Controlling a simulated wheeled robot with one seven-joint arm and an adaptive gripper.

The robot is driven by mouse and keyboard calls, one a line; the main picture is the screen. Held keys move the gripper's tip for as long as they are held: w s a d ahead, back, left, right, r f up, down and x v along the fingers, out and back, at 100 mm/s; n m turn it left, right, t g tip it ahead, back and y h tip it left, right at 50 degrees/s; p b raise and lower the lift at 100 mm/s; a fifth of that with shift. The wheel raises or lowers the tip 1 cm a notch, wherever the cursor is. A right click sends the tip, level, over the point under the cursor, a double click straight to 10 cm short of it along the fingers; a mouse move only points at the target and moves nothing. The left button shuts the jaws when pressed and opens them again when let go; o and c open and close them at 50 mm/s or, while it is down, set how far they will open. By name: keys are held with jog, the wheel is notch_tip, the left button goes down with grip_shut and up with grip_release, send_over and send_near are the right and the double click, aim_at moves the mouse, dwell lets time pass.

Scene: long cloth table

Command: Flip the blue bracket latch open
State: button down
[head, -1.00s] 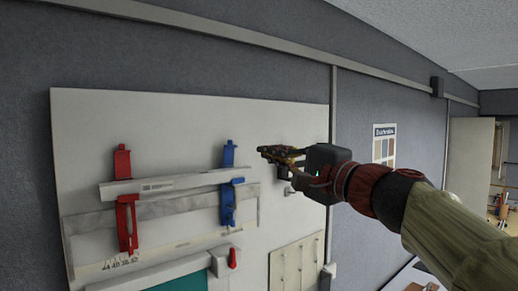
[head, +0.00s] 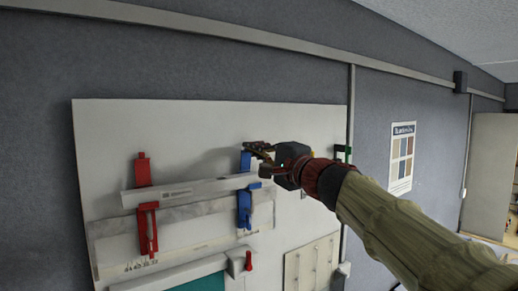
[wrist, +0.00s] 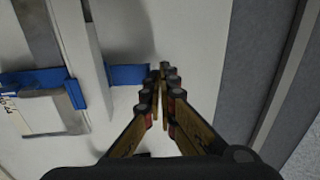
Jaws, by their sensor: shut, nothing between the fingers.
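The blue bracket (head: 244,208) is mounted on the white board, with its upper part, the latch (head: 246,160), standing above the grey bar. My gripper (head: 258,149) is shut and empty, at the top of the blue latch and partly in front of it. In the wrist view the blue latch (wrist: 128,75) reaches from the bar to beside my closed fingertips (wrist: 164,72). I cannot tell whether they touch. The lower blue bracket part also shows in the wrist view (wrist: 35,80).
A red bracket (head: 147,205) holds the left part of the grey bar (head: 190,189). A smaller red lever (head: 249,261) is below on the board (head: 110,125). A pegged panel (head: 312,264) is at lower right. The wall above the board is clear.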

jog(key=shift+r, duration=0.1)
jog(key=p, duration=0.2)
jog(key=r+g+p, duration=0.1)
jog(key=p, duration=0.2)
jog(key=shift+w+a+h, duration=0.2)
jog(key=shift+w+h, duration=0.1)
jog(key=shift+h, duration=0.1)
jog(key=shift+w+p, duration=0.15)
jog(key=shift+p, duration=0.3)
jog(key=shift+w+a+f+b, duration=0.15)
jog(key=shift+a+f+b, duration=0.05)
jog(key=shift+b, duration=0.2)
jog(key=shift+w+a+r, duration=0.1)
jog(key=shift+w, duration=0.05)
